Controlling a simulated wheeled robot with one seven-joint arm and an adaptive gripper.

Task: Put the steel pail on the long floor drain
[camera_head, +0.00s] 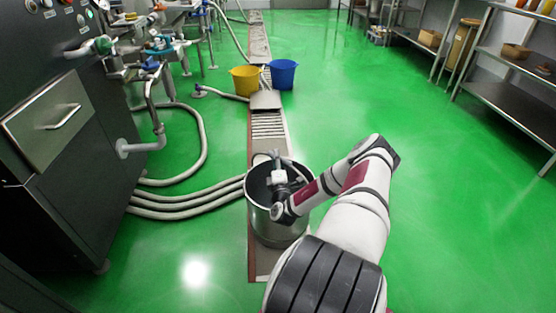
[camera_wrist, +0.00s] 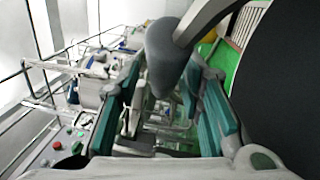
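The steel pail (camera_head: 273,222) is upright in the middle of the head view, over the near part of the long floor drain (camera_head: 268,126). Whether its base touches the drain is hard to tell. My gripper (camera_head: 279,178) is at the pail's mouth. In the wrist view its teal-padded fingers (camera_wrist: 168,85) stand on both sides of the grey handle grip (camera_wrist: 172,50) and look closed on it. The pail's dark inside (camera_wrist: 285,85) fills the right of that view. My arm hides part of the pail's right rim.
A yellow bucket (camera_head: 244,82) and a blue bucket (camera_head: 283,76) stand farther along the drain. Several hoses (camera_head: 190,205) cross the floor left of the pail. A dark machine cabinet (camera_head: 65,180) stands at left, steel shelves (camera_head: 510,100) at right. The green floor at right is clear.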

